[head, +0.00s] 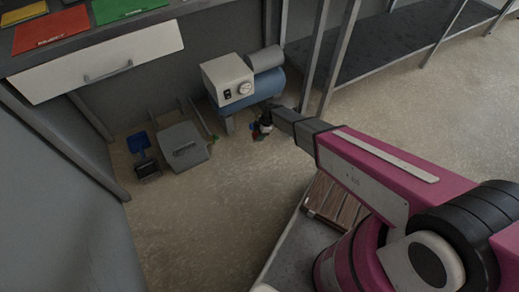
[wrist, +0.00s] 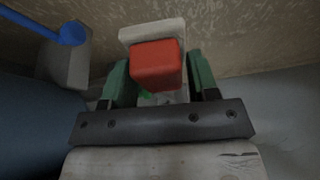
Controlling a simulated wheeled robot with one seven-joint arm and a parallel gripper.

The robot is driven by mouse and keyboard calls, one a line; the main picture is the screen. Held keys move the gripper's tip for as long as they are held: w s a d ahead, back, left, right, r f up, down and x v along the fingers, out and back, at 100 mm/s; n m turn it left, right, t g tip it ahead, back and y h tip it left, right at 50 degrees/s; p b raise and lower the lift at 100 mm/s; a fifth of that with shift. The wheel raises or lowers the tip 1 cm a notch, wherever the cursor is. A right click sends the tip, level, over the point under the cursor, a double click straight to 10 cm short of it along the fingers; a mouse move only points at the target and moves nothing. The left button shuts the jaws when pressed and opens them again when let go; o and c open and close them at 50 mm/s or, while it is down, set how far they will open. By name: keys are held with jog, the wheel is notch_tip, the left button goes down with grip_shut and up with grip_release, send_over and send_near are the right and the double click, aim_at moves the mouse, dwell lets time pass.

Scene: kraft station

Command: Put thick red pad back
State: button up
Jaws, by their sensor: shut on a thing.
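The thick red pad (wrist: 157,65) is a red block with rounded edges, seen in the wrist view between the two green fingers of my gripper (wrist: 160,82). My gripper is shut on it. A pale, off-white piece (wrist: 150,32) shows just behind the pad; I cannot tell whether it touches the pad. In the head view my gripper (head: 262,128) is small and low over the floor, just right of and below the blue-tanked compressor. The pad is too small there to make out clearly.
The compressor (head: 230,80) stands against the wall under the workbench. A grey lidded bin (head: 182,147) and a blue dustpan (head: 138,142) are left of it. Coloured mats, including a red one (head: 50,29), lie on the bench above a white drawer (head: 98,62). Floor in front is clear.

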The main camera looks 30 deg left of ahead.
jog(key=s+a+f+n, duration=0.2)
jog(key=s+f, duration=0.5)
jog(key=shift+h, duration=0.4)
jog(key=w+f, duration=0.2)
jog(key=w, duration=0.1)
jog(key=w+f, duration=0.2)
jog(key=w, duration=0.2)
jog(key=w+f, duration=0.2)
jog(key=w, duration=0.2)
jog(key=shift+w+f, duration=0.15)
jog(key=shift+f, duration=0.05)
jog(key=shift+d+f, duration=0.1)
jog(key=shift+f, duration=1.9)
jog(key=shift+f, duration=0.1)
jog(key=o, duration=0.8)
jog(key=shift+o, duration=0.2)
